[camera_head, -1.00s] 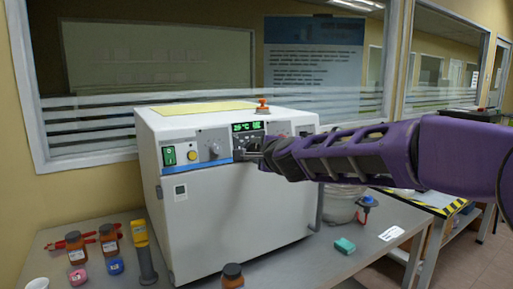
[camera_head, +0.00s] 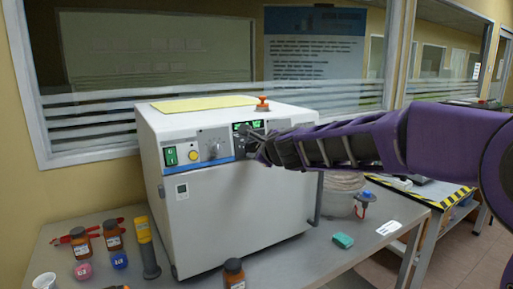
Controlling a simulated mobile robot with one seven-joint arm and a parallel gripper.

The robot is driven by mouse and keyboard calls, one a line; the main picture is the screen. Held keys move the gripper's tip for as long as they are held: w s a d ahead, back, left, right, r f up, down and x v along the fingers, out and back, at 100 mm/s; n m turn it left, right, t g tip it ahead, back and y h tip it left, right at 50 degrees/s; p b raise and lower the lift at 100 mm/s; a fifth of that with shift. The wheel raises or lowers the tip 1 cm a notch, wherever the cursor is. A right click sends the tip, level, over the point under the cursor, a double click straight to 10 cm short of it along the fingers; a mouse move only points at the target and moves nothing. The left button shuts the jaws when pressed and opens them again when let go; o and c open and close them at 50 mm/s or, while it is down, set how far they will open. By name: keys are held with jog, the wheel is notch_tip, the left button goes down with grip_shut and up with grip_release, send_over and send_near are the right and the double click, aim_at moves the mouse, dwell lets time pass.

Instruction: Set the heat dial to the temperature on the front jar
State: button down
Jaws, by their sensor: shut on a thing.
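The white oven-like machine (camera_head: 225,210) stands on the bench. Its front panel carries a green-lit display (camera_head: 243,126), partly covered by my arm and too small to read now. My gripper (camera_head: 256,150) is at the panel just below the display, shut on what seems to be the heat dial, which the fingers and wrist hide. Another grey knob (camera_head: 213,150) shows uncovered to the left. The front jar (camera_head: 234,274) is brown with a dark cap and stands at the bench's front; its label is too small to read.
Two brown jars (camera_head: 80,243) (camera_head: 112,235), a pink item (camera_head: 83,271), a blue item (camera_head: 119,260) and a yellow-grey handheld device (camera_head: 147,246) stand left of the machine. A green block (camera_head: 342,240) lies to the right.

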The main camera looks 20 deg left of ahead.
jog(key=shift+c, duration=1.8)
grip_release()
jog(key=shift+d, duration=0.1)
